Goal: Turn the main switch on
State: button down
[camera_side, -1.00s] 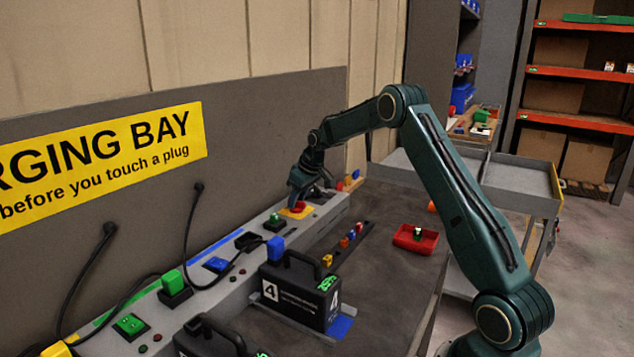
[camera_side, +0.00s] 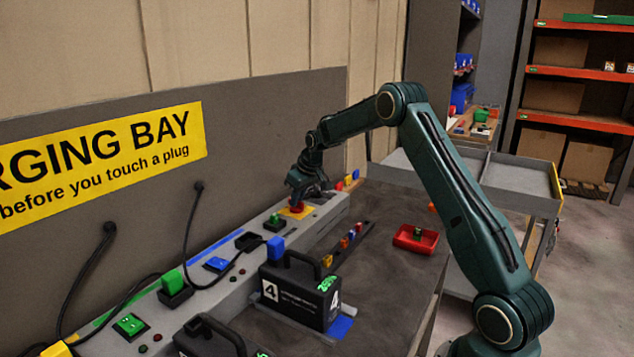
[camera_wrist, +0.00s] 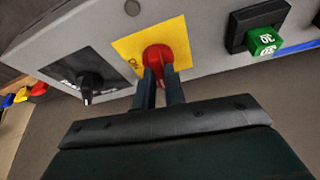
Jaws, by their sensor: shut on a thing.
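The main switch appears as a red knob (camera_wrist: 158,58) on a yellow plate (camera_wrist: 125,48) at the far end of the grey panel. In the side view, the red knob (camera_side: 297,208) shows just below my gripper. My gripper (camera_wrist: 160,78) is shut on the red knob, with its two dark fingers at either side of the grip. The fingers hide part of the knob and the plate's lower edge.
A black rotary knob (camera_wrist: 88,82) sits on a dark plate beside the yellow one. A green plug (camera_wrist: 264,42) stands on the other side. In the side view, a black battery case (camera_side: 300,290) and a red tray (camera_side: 415,240) stand on the bench.

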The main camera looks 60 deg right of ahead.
aim_at(290, 214)
jog(key=m, duration=0.2)
jog(key=m+h, duration=0.1)
jog(key=m, duration=0.1)
jog(key=shift+a+g+h, duration=0.15)
jog(key=shift+g+h, duration=0.15)
jog(key=m+g+h, duration=0.1)
jog(key=m, duration=0.3)
jog(key=shift+w+a+m, duration=0.1)
jog(key=shift+w+m, duration=0.05)
jog(key=shift+m, duration=0.15)
jog(key=m+g, duration=0.1)
jog(key=m, duration=0.1)
jog(key=m+h, duration=0.1)
jog(key=m, duration=0.1)
jog(key=shift+w+m+g, duration=0.1)
jog(key=shift+m+g, duration=0.2)
jog(key=shift+g, duration=0.1)
jog(key=shift+m+g, duration=0.6)
jog(key=shift+m, duration=1.1)
jog(key=c, duration=1.5)
grip_release()
jog(key=shift+o, duration=0.2)
jog(key=shift+r, duration=0.1)
jog(key=v, duration=0.7)
jog(key=shift+a, duration=0.25)
